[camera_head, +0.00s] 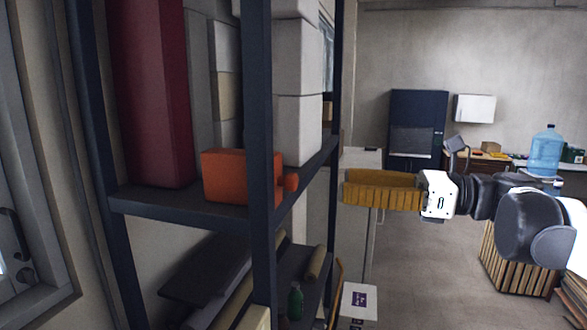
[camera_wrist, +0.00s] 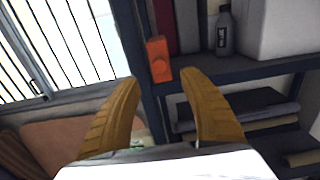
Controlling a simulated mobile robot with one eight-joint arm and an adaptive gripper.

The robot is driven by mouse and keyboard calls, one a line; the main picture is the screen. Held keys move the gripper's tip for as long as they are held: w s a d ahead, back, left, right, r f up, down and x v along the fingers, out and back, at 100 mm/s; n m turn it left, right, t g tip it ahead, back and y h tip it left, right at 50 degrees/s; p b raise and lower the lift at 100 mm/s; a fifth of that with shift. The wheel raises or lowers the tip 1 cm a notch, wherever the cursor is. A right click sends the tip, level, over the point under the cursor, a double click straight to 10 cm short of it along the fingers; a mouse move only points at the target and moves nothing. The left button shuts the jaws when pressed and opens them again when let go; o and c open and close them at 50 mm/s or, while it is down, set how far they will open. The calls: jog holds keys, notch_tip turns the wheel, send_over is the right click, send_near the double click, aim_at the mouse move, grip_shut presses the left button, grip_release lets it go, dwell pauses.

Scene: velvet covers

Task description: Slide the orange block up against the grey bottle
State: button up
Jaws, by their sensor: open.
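The orange block (camera_head: 230,176) sits on the upper shelf, partly behind the dark front post in the head view. A round orange knob sticks out on its side facing my gripper. In the wrist view the block (camera_wrist: 153,50) stands near the shelf's left end, between and beyond my fingertips. The grey bottle (camera_wrist: 224,35) stands upright on the same shelf to the right, with a gap between it and the block. I cannot make out the bottle in the head view. My gripper (camera_head: 347,190) is open and empty, outside the shelf and apart from the block.
A dark red upright object (camera_head: 150,90) stands behind the block. White boxes (camera_head: 297,85) stand farther along the shelf. The dark front post (camera_head: 258,120) rises close to the block. The lower shelf (camera_wrist: 260,125) holds rolls and flat items. The space before the shelf is open.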

aim_at(297, 181)
jog(key=p+x, duration=0.2)
jog(key=x, duration=0.8)
jog(key=shift+a+f, duration=0.1)
jog(key=shift+a, duration=0.15)
grip_shut()
